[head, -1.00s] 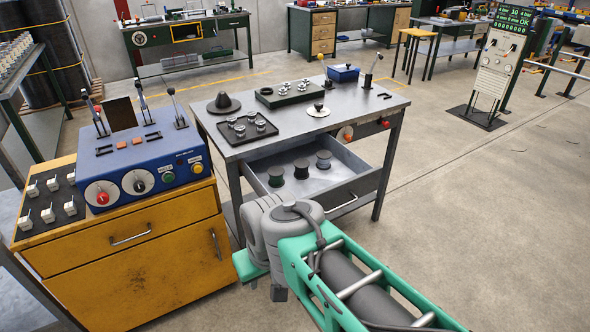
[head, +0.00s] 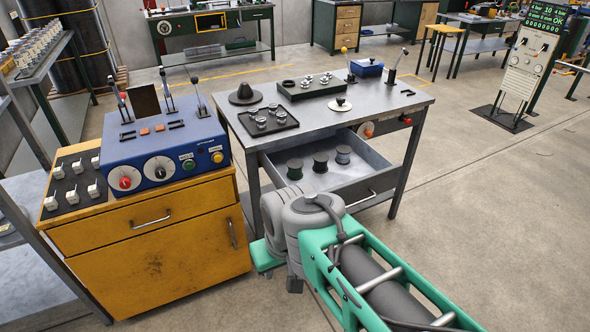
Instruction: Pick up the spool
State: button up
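Three spools stand upright in the open drawer (head: 378,184) of the grey metal table. The left spool (head: 295,169) and the middle spool (head: 320,162) look dark, and the right spool (head: 343,154) is lighter grey. The frames do not show which one the task means. My green and grey arm reaches in from the bottom right, and its grey wrist housing is in front of the drawer's near left part. My gripper's fingertips are hidden or out of frame, so their opening does not show. Nothing visible touches the spools.
A yellow cabinet (head: 150,235) with a blue control box (head: 165,150) stands close on the left.

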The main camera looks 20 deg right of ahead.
aim_at(294, 165)
jog(key=z, duration=2.25)
jog(key=i, duration=1.3)
jog(key=u, duration=3.4)
jog(key=i, duration=0.5)
jog(key=u, duration=0.05)
